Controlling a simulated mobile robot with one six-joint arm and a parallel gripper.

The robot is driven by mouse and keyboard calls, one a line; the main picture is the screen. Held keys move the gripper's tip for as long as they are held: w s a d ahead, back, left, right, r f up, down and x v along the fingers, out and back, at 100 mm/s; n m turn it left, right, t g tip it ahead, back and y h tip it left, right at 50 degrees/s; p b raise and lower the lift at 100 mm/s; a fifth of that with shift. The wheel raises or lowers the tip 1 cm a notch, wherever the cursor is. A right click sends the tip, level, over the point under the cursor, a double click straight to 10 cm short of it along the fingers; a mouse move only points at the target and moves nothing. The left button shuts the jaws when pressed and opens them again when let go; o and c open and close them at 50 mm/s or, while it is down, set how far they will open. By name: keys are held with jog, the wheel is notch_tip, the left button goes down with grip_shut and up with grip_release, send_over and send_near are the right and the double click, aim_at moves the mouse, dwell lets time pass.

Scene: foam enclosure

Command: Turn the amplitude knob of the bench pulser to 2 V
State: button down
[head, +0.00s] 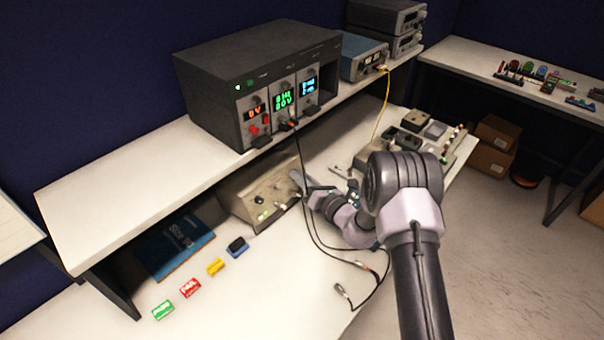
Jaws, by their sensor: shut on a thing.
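The bench pulser appears to be the beige box (240,188) on the lower bench under the shelf. Its sloped front carries a few small knobs and connectors, one with a green mark at the left. My gripper (298,184) is at the right end of its front panel, shut on what appears to be the amplitude knob. The fingers and my wrist cover that knob, so its pointer and scale cannot be read.
A dark rack unit (210,90) with lit displays stands on the shelf (110,205) above. Black cables (304,205) hang down close to my gripper onto the bench. Coloured small boxes (190,287) and a blue booklet (175,247) lie at the left.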

jog(key=shift+a+r+m+t+h+p, duration=0.1)
jog(key=shift+m+t+h+p, duration=0.35)
jog(key=shift+m, duration=0.75)
jog(key=shift+s, duration=0.1)
jog(key=c, duration=1.3)
grip_release()
jog(key=v, duration=1.1)
jog(key=p+v, duration=0.1)
jog(key=v, duration=0.5)
jog(key=shift+s+r, duration=0.15)
jog(key=shift+r, duration=0.25)
